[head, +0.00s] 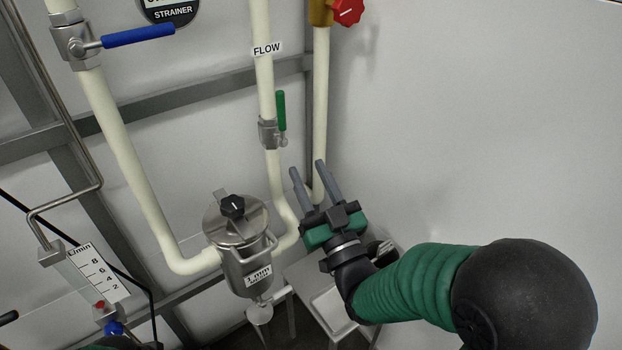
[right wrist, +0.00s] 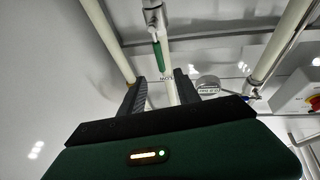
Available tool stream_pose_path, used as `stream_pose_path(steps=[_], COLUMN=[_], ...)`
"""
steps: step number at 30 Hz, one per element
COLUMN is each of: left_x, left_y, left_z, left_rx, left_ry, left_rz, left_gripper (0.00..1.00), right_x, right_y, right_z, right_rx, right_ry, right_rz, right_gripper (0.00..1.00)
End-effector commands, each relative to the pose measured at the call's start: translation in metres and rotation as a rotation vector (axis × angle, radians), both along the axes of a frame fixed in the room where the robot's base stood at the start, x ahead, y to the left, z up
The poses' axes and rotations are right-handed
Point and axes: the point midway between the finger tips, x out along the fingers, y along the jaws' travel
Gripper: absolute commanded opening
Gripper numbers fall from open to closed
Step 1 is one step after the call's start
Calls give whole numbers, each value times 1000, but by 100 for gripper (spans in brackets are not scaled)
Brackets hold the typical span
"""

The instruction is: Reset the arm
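My right arm (head: 425,285), with a green ribbed sleeve and black joints, reaches in from the lower right of the head view. Its gripper (head: 307,168) is open and empty, with two grey fingers apart and pointing up toward the pipes. In the right wrist view the two dark fingers (right wrist: 160,76) are also spread, with nothing between them close by. The green-handled valve (head: 275,125) is above and left of the fingertips in the head view, apart from them. My left gripper is not in view.
A steel strainer (head: 240,245) hangs on the cream pipes (head: 125,150) left of the gripper. A blue-handled valve (head: 138,36), red knob (head: 346,11) and flow meter (head: 95,272) are around. A small steel stand (head: 328,305) is below. The wall at right is clear.

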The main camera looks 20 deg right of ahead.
Motion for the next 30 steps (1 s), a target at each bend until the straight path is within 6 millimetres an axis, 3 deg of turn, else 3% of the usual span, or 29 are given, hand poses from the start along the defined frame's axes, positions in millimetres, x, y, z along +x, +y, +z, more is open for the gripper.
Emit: stream_pose_path(steps=[14,17,20,23,27,30], left_x=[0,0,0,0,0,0], left_y=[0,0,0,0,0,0], left_z=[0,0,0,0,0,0], left_rx=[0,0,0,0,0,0], left_ry=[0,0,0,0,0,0], left_rz=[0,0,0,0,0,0], left_gripper=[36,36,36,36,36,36], right_x=[-4,1,12,10,-29,-67], right_y=[-1,-2,-8,-20,-36,-45], right_z=[-2,-13,-53,-116,-197,-235], right_rx=[0,-10,-37,-71,-103,-113], right_ry=[2,60,251,551,963,1200], right_rz=[0,-7,-27,-59,-94,-110], right_gripper=[39,39,39,39,39,39])
